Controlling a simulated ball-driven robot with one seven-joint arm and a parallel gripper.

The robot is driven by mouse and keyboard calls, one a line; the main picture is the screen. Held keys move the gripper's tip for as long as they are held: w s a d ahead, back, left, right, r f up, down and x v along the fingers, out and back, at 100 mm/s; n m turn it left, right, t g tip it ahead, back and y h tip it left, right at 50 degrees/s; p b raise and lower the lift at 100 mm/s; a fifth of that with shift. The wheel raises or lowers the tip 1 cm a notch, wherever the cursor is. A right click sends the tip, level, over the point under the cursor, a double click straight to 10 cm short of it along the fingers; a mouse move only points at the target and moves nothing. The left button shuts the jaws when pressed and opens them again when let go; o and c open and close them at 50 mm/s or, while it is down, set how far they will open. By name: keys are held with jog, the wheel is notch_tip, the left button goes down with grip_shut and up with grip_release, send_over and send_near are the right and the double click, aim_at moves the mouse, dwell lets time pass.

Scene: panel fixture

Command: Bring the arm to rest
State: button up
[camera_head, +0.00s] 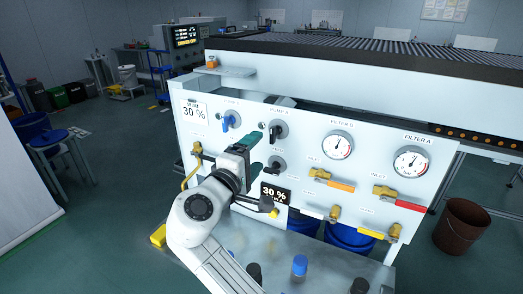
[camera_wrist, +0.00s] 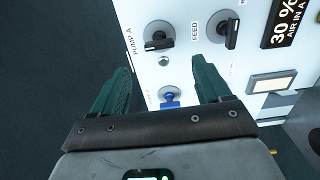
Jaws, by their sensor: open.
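My gripper (camera_head: 253,154) is in front of the left part of the white panel (camera_head: 310,180), with its green fingers apart and nothing held. In the wrist view the two green fingers (camera_wrist: 162,72) stand wide on either side. The blue knob (camera_wrist: 170,97) shows beyond the gap between them; I cannot tell how far off it is. The black PUMP A knob (camera_wrist: 160,37) and the black FEED knob (camera_wrist: 228,28) are further up in that view. In the head view the blue knob (camera_head: 231,121) is left of the gripper. My white arm reaches up from the bottom.
A brown bucket (camera_head: 462,226) stands at right.

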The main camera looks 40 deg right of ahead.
jog(key=shift+s+a, duration=0.15)
jog(key=shift+a, duration=0.2)
dwell(0.3)
jog(key=s+d+f+m+g+y, duration=0.1)
jog(key=s+f+y, duration=0.25)
jog(key=f, duration=0.45)
jog(key=s+f+y, duration=0.2)
jog(key=s+f, duration=0.2)
jog(key=f, duration=0.4)
jog(key=s+a+f+m+g+y, duration=0.1)
jog(key=s+f+y, duration=0.1)
jog(key=s+f, duration=0.3)
jog(key=s+a+f+g+y, duration=0.1)
jog(key=s+f+y, duration=0.2)
jog(key=s+f, duration=0.2)
jog(key=s+a+f+m+y, duration=0.1)
jog(key=s+a+f+y, duration=0.1)
jog(key=s+f, duration=0.2)
jog(key=shift+s+a+f+m+g+y, duration=0.1)
jog(key=shift+s+f+m+g+y, duration=0.25)
jog(key=shift+f, duration=0.2)
jog(key=s+a+f+m+g+y, duration=0.1)
jog(key=s+a+f+y, duration=0.2)
jog(key=s, duration=0.6)
jog(key=shift+a+y, duration=0.3)
jog(key=shift+a, duration=0.5)
